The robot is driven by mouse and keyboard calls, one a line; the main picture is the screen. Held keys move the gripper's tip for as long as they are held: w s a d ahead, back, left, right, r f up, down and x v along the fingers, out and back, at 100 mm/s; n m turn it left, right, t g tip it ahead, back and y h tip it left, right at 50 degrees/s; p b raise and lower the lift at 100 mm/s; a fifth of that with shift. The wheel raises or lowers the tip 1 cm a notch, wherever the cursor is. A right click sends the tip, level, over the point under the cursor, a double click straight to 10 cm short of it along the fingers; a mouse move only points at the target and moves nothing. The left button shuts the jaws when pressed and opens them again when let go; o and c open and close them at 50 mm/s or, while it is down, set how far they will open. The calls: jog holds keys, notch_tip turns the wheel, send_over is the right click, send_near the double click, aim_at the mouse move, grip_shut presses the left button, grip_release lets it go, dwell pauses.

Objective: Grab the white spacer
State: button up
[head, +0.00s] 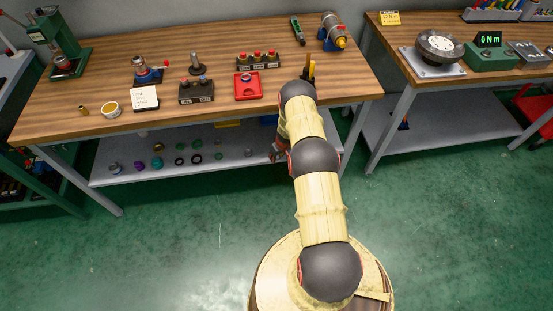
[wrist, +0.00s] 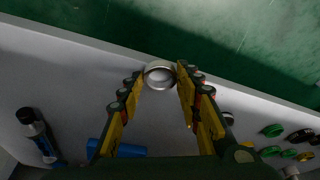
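A pale whitish ring, which looks like the white spacer (wrist: 160,75), is near the edge of a light grey shelf in the wrist view. My gripper (wrist: 161,72) is open, with one yellow-padded finger on each side of the ring. The fingertips are very close to its sides; I cannot tell whether they touch it. In the head view, my arm reaches under the left workbench, and the gripper and this ring are mostly hidden behind the arm and the tabletop.
The lower shelf (head: 235,166) holds several small rings to the left of my arm. The wooden bench top (head: 220,120) above it carries fixtures and a red tray (head: 248,97). In the wrist view, a blue cylinder (wrist: 118,149) and a dark bottle-like object (wrist: 35,132) lie near the gripper.

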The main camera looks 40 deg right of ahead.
jog(key=c, duration=0.6)
jog(key=shift+o, duration=0.2)
jog(key=shift+r, duration=0.1)
